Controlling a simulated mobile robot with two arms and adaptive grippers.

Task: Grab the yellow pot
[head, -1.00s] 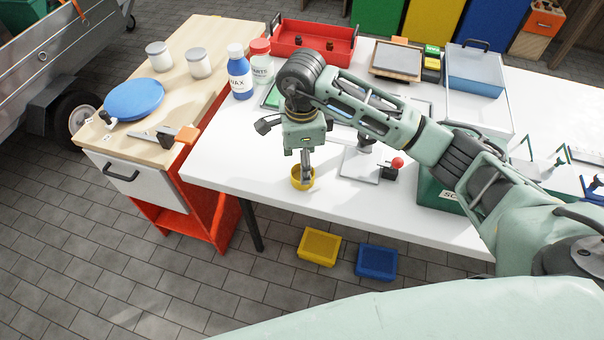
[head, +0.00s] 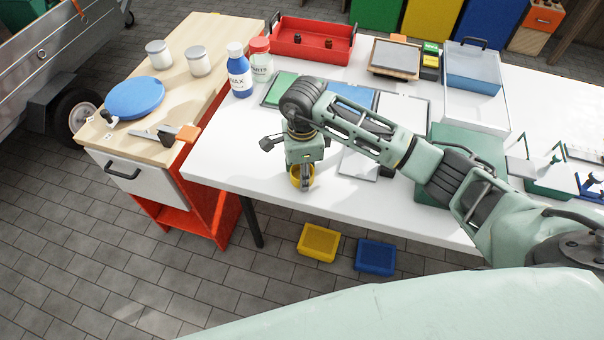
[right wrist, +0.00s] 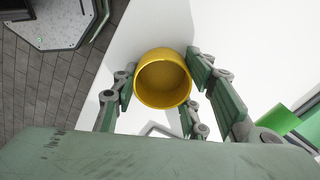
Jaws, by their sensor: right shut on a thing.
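The yellow pot (head: 297,183) stands at the front edge of the white table, left of its middle. My right gripper (head: 303,183) points straight down over it and hides part of it. In the right wrist view the round open pot (right wrist: 162,80) sits between the fingers of my right gripper (right wrist: 160,92), which are shut on its sides. The pot looks empty. My left gripper is not in view.
A blue-labelled bottle (head: 239,76) and a red-capped jar (head: 261,62) stand behind on the white table (head: 225,150). A red tray (head: 312,40) is at the back. The table left of the pot is clear. A yellow bin (head: 318,243) and a blue bin (head: 376,259) are below the edge.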

